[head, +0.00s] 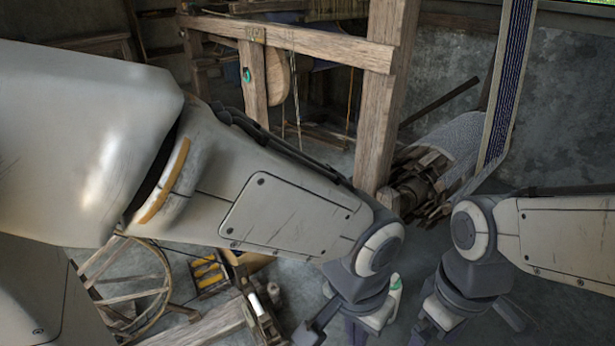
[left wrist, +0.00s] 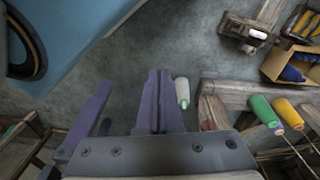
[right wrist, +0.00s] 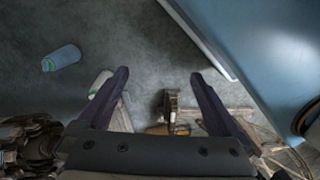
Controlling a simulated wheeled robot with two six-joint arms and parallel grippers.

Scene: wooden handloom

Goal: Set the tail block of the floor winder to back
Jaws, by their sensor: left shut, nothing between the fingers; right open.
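The floor winder (head: 137,298) stands low at the left in the head view, with a spoked wheel and a wooden bed (head: 205,325). At the bed's right end is a small wooden stand with a white bobbin (head: 257,302). That stand also shows at the top of the left wrist view (left wrist: 240,38). I cannot tell which part is the tail block or its setting. My left gripper (left wrist: 156,74) is shut and empty, to the right of the stand in the head view. My right gripper (right wrist: 160,86) is open and empty, farther right, clear of the winder.
The loom's wooden post (head: 378,110) and cloth roll (head: 445,150) are behind. A crate of yellow bobbins (head: 207,274) lies near the wheel. A pale blue cone (right wrist: 62,58) lies on open floor.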

